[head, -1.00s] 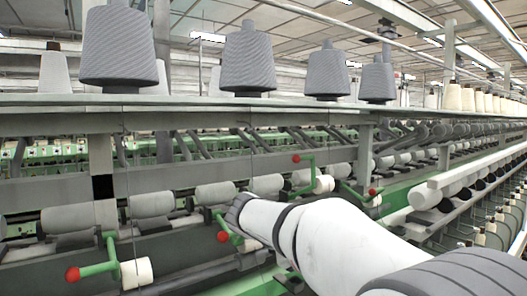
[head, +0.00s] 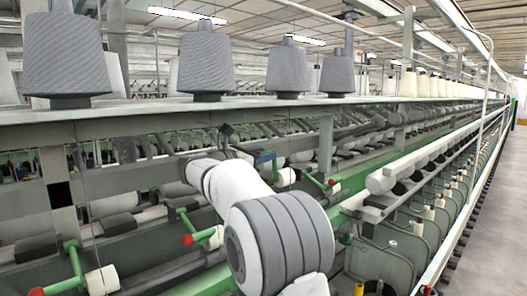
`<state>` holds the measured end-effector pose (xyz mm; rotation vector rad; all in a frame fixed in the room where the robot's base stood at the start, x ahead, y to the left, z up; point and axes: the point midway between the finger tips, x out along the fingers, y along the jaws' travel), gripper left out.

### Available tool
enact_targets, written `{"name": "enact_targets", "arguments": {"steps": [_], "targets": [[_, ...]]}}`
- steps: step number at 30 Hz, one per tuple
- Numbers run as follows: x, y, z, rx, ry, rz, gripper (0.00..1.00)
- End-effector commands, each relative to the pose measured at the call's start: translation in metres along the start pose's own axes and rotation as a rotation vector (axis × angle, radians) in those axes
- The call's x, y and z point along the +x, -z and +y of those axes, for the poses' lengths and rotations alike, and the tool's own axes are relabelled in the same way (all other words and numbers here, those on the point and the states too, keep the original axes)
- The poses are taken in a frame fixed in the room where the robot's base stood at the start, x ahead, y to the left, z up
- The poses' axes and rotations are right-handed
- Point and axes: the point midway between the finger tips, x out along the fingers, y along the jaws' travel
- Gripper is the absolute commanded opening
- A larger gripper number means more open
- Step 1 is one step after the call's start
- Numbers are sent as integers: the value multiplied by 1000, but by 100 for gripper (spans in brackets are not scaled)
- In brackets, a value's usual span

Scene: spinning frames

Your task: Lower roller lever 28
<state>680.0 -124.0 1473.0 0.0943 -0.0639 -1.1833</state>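Green roller levers with red ball ends run along the machine. One lever (head: 76,265) is at the lower left, one (head: 188,226) is left of my arm, and one (head: 318,184) is right of it. Each of these hangs low. Behind my wrist, a white roller (head: 286,177) shows with a bit of green beside it; the lever's red ball there is hidden. My gripper (head: 243,146) is at that spot, small and dark, partly hidden by my white wrist. I cannot tell whether it touches the lever or is open. No lever numbers are readable.
Large grey yarn cones (head: 207,62) stand on the long shelf (head: 140,112) above the levers. Grey rollers (head: 118,204) line the frame behind. A clear aisle (head: 490,220) lies at the right.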

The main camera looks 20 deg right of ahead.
Motion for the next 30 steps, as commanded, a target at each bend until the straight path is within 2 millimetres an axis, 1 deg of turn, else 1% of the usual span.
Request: {"name": "enact_targets", "arguments": {"steps": [1,3,11,14,24,30], "targets": [[5,-1,0,0,2,0,35],[8,-1,0,0,1,0,35],[9,0,0,1,-1,1,35],[9,0,0,1,-1,1,29],[9,0,0,1,-2,1,1],[8,0,1,1,-3,1,0]]}}
